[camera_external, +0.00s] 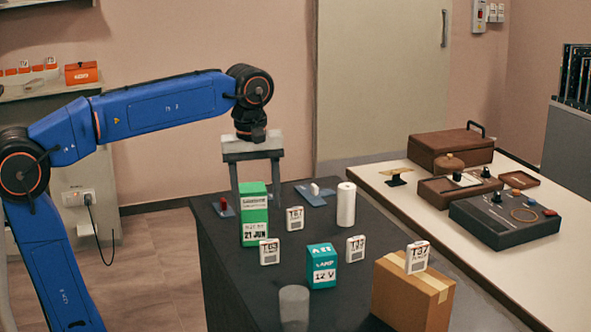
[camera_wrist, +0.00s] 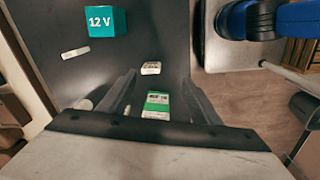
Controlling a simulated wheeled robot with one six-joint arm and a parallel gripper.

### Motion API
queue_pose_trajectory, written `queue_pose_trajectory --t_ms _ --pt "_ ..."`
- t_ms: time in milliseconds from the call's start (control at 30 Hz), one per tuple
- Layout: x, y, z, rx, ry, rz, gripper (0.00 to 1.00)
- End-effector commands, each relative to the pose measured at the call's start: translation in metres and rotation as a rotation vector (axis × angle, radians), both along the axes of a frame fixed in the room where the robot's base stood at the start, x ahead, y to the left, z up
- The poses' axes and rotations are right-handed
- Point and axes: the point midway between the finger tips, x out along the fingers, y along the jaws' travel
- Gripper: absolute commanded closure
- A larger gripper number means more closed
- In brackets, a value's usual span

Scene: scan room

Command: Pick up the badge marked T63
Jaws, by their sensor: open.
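The badge that seems to read T63 (camera_external: 269,252) is a small white upright card just in front of the green box, left of the teal box. Its last digit is small and hard to read. In the wrist view, a small white badge (camera_wrist: 151,68) beyond the green box looks like the same one; its print is unreadable there. My gripper (camera_external: 256,189) is open and empty, pointing down above and behind the green box (camera_external: 254,212). In the wrist view its fingers (camera_wrist: 160,80) stand either side of the green box (camera_wrist: 157,105).
Other badges stand nearby: T67 (camera_external: 295,219), one resembling T33 (camera_external: 355,249), and T37 (camera_external: 417,257) on a cardboard box (camera_external: 412,298). A teal 12 V box (camera_external: 321,266), a white roll (camera_external: 346,205) and a translucent cylinder (camera_external: 294,307) share the dark table (camera_external: 222,262).

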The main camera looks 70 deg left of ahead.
Motion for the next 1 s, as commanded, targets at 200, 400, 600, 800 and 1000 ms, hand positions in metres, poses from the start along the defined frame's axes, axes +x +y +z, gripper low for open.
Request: queue_pose_trajectory --t_ms 200,400,600,800,1000 --pt "0.026 0.013 0.021 -0.012 0.047 0.177 0.42" --pt "0.029 0.015 0.013 -0.014 0.057 0.209 0.42" --pt "0.028 0.015 -0.022 -0.014 0.058 0.207 0.42" --pt "0.028 0.015 -0.057 -0.014 0.057 0.206 0.42" --pt "0.029 0.015 -0.087 -0.014 0.056 0.206 0.42"
